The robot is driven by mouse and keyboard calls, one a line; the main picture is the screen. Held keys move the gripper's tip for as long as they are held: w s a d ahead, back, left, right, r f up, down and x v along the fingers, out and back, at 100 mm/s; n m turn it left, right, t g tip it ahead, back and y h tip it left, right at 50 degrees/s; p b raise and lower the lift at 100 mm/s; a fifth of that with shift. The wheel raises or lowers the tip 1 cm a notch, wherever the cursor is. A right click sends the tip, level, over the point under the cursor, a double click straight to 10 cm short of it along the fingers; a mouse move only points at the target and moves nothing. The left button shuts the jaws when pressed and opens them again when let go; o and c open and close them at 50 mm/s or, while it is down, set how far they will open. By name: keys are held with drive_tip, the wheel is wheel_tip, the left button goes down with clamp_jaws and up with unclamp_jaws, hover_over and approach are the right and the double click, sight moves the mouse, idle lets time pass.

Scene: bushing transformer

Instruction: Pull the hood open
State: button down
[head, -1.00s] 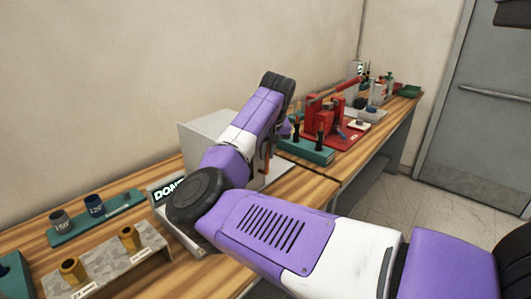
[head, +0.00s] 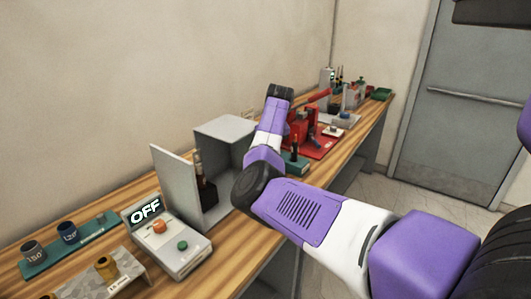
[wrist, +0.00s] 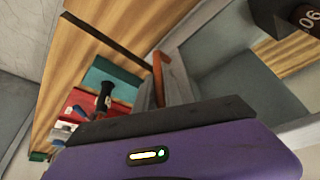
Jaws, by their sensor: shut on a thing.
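The hood is a grey box (head: 224,133) on the bench in the head view. A gap lies between it and an upright grey panel (head: 175,180) on its left. A dark brown bushing (head: 206,186) shows in this gap, and part of it, marked 06, shows in the wrist view (wrist: 306,18). The hood's orange handle (wrist: 158,76) stands at the fingers in the wrist view. My gripper (wrist: 157,104) is shut on this handle. In the head view my arm hides the handle and the fingertips.
A control box (head: 172,246) reading OFF stands left of the hood. Bushing racks lie left of it. Teal (head: 298,163) and red equipment (head: 318,140) stands on the bench to the right, close beyond my arm. The wall is behind; floor is free at the right.

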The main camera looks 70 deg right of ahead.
drive_tip(key=shift+r, duration=0.1)
drive_tip(key=c, duration=1.7)
unclamp_jaws()
drive_tip(key=shift+b+v, duration=0.7)
drive_tip(key=shift+v, duration=3.2)
